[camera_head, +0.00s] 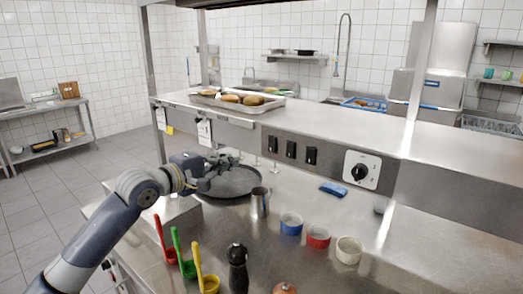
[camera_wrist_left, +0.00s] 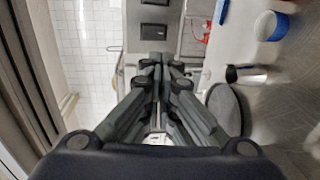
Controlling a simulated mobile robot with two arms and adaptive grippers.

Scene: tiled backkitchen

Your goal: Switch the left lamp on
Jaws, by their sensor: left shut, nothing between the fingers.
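Several black switches sit in the steel panel under the pass shelf; the left (camera_head: 274,144), middle (camera_head: 291,149) and right (camera_head: 311,155) ones show in the head view. My left gripper (camera_head: 232,161) is shut and empty, left of the switches and above a dark round pan (camera_head: 232,182). In the left wrist view, my gripper (camera_wrist_left: 163,62) points toward the panel, and a black switch (camera_wrist_left: 154,32) shows just beyond the fingertips. Contact cannot be told, nor can the switch positions. No lamp can be made out. My right gripper is out of view.
A white-plated dial (camera_head: 360,170) is right of the switches. A metal cup (camera_head: 260,202), a blue bowl (camera_head: 291,223), a red bowl (camera_head: 318,236), a pepper mill (camera_head: 238,268) and coloured ladles (camera_head: 185,253) stand on the counter. A tray of bread (camera_head: 272,105) is on the shelf above.

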